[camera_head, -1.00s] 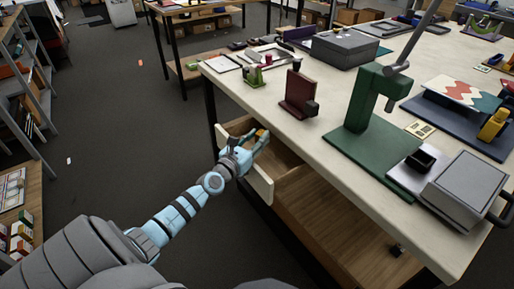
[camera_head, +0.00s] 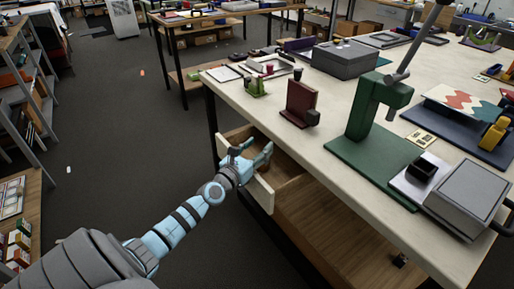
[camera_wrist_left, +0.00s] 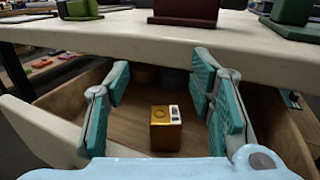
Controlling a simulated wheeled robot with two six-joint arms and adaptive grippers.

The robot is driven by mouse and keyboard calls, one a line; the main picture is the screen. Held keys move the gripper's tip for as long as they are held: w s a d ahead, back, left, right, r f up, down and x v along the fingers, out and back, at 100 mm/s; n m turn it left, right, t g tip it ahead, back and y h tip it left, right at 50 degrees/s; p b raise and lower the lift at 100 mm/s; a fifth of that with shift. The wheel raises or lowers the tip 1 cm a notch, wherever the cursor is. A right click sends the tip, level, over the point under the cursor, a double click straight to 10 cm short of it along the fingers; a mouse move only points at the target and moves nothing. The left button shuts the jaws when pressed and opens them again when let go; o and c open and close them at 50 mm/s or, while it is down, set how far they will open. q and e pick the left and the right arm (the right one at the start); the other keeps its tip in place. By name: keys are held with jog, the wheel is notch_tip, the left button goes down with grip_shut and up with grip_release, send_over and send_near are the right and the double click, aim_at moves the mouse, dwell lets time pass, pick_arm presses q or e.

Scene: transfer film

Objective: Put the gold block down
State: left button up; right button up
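The gold block (camera_wrist_left: 166,128), with a white label on its top and front, rests upright on the wooden floor of the open drawer (camera_wrist_left: 140,138) in the left wrist view. My left gripper (camera_wrist_left: 162,85) is open, its teal-padded fingers spread on both sides of the block with clear gaps. In the head view the left gripper (camera_head: 252,152) reaches into the drawer (camera_head: 262,194) under the table's edge, and I cannot make out the block there. My right gripper is not in view.
The tabletop (camera_head: 330,150) overhangs the drawer closely. A dark red stand (camera_head: 299,103) and a green press (camera_head: 375,115) stand on it. Dark cylindrical things (camera_wrist_left: 160,77) sit deeper in the drawer. Open floor (camera_head: 130,140) lies to the left.

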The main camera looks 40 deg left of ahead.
pick_arm(q)
jog(key=shift+s+f, duration=0.15)
jog(key=shift+f, duration=0.3)
jog(key=s+d+r+p, duration=0.1)
jog(key=s+p, duration=0.1)
jog(key=s, duration=0.9)
jog(key=shift+s+r, duration=0.15)
jog(key=shift+s, duration=0.05)
jog(key=shift+d, duration=0.1)
